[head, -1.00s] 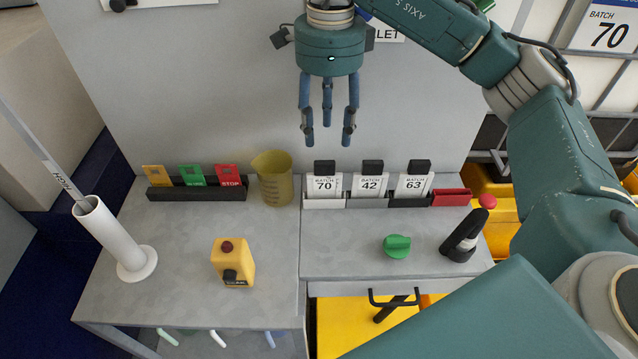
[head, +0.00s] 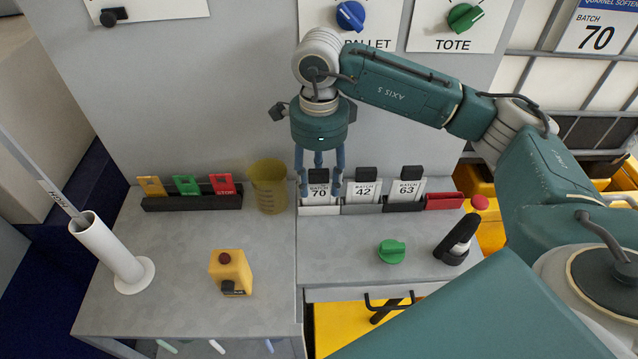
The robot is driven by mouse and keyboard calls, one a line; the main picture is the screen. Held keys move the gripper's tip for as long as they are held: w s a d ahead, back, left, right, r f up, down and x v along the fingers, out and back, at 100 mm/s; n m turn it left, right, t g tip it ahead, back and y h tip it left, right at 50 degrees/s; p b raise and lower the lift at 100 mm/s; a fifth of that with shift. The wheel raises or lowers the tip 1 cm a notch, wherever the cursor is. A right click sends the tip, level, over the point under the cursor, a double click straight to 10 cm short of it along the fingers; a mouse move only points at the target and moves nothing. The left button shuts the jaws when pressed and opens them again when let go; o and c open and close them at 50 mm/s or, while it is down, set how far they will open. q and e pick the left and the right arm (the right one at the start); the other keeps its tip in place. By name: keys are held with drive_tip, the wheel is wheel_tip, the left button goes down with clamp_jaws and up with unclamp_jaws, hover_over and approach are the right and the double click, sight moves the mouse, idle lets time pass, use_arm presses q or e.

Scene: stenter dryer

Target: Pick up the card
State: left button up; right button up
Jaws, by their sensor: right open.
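Three white batch cards with black tops stand upright in small holders at the back of the bench. They are card 70 (head: 319,192), card 42 (head: 365,191) and card 63 (head: 407,190). My right gripper (head: 319,190) is open and points down, its fingers around or just in front of the black top of card 70. I cannot tell whether the fingers touch it. Fingers partly cover that card's sides. A yellow, a green and a red card (head: 222,184) stand in a black rack at the left. My left gripper is not in view.
An amber beaker (head: 269,187) stands close to the left of card 70. A yellow button box (head: 230,272), a green knob (head: 391,251), a black lever (head: 458,241) and a white tube (head: 106,252) are on the bench. The middle of the bench is clear.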

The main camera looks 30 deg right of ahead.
drive_tip(key=shift+f, duration=0.2)
clamp_jaws()
drive_tip(key=shift+r, duration=0.1)
